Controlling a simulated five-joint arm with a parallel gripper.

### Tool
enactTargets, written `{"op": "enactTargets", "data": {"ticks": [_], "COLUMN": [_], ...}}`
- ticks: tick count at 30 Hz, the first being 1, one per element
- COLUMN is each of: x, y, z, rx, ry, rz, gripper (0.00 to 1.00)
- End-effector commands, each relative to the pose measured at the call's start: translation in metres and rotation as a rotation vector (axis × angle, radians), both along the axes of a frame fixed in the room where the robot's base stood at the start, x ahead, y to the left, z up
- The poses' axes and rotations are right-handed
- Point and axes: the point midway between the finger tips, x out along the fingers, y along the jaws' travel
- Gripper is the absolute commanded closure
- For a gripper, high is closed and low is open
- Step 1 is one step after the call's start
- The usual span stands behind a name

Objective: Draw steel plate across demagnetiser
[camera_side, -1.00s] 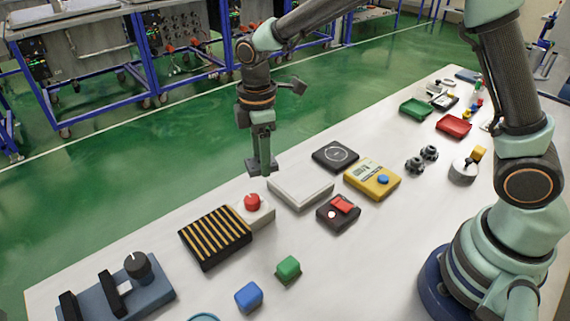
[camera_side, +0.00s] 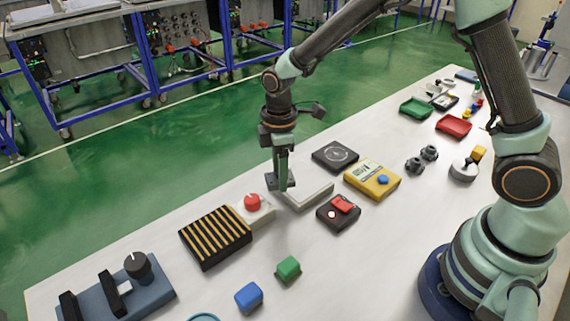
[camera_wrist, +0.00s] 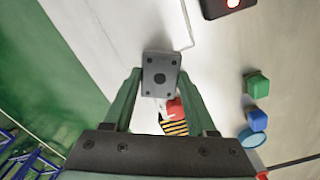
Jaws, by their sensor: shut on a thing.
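My gripper (camera_wrist: 160,78) is shut on a small grey steel plate (camera_wrist: 160,62) with dark dots on its face. In the side view the plate (camera_side: 281,183) is at the gripper's tip, over the far left part of a shallow white tray (camera_side: 318,197); I cannot tell whether it touches the tray. A black block with yellow stripes (camera_side: 215,236) lies left of the tray, beside a white box with a red knob (camera_side: 252,203). A dark box with a red switch (camera_side: 338,212) sits right of the tray. No label shows which of these is the demagnetiser.
A yellow meter (camera_side: 372,178) and a black square pad (camera_side: 335,155) stand behind and right of the tray. A green cube (camera_side: 288,269) and a blue cube (camera_side: 249,296) lie in front. A blue-grey fixture (camera_side: 117,297) is front left. The table's far edge is close behind the tray.

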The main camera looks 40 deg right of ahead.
Motion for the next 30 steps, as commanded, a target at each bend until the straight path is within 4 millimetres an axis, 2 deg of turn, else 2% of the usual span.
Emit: {"op": "enactTargets", "data": {"ticks": [15, 30], "x": [0.0, 0.001], "y": [0.0, -0.023], "z": [-0.023, -0.022], "rx": [0.0, 0.0], "ry": [0.0, -0.002], "rz": [0.0, -0.001], "gripper": [1.0, 1.0]}}
